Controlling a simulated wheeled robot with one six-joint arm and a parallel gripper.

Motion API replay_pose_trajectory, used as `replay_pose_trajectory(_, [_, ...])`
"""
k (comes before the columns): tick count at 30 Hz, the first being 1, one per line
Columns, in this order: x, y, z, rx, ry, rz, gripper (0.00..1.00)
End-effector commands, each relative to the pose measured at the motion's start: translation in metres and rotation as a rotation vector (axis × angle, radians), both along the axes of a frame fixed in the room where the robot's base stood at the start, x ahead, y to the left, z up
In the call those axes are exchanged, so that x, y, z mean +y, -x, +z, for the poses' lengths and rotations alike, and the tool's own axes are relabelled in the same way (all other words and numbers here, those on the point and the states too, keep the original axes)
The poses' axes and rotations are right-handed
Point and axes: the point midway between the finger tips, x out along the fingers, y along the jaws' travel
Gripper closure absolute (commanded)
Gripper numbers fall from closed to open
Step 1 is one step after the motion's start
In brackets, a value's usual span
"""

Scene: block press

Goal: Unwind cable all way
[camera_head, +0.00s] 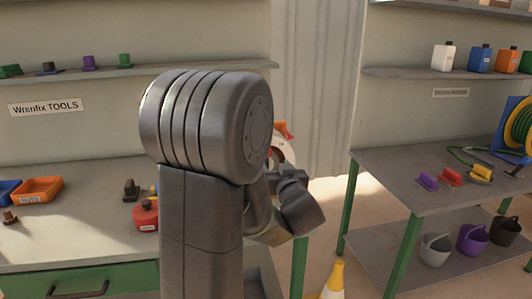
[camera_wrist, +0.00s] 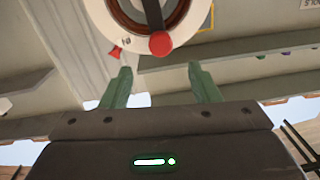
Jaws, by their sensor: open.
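A reel wound with green and yellow cable or hose (camera_head: 519,127) stands in a blue frame (camera_head: 506,140) on the right bench, cut off by the picture's edge. A dark green length (camera_head: 470,157) lies on the bench beside it. In the wrist view, a white round part with a brown inner ring (camera_wrist: 118,28) carries a dark bar and a red knob (camera_wrist: 160,43). My gripper (camera_wrist: 159,68) is open and empty, its green fingers apart below the knob in the picture and not around it. In the head view, my arm hides most of a white round part (camera_head: 289,153).
The right bench (camera_head: 390,185) holds purple, red and yellow small items, with several buckets on its lower shelf. The left bench (camera_head: 75,225) holds trays and a red object (camera_head: 145,215). A yellow and white cone (camera_head: 334,282) stands on the floor between the benches.

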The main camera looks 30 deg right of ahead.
Motion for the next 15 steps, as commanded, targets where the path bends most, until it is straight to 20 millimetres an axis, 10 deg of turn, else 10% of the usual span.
replay_pose_trajectory(15, [-0.018,-0.098,0.0,0.002,0.001,0.001,0.44])
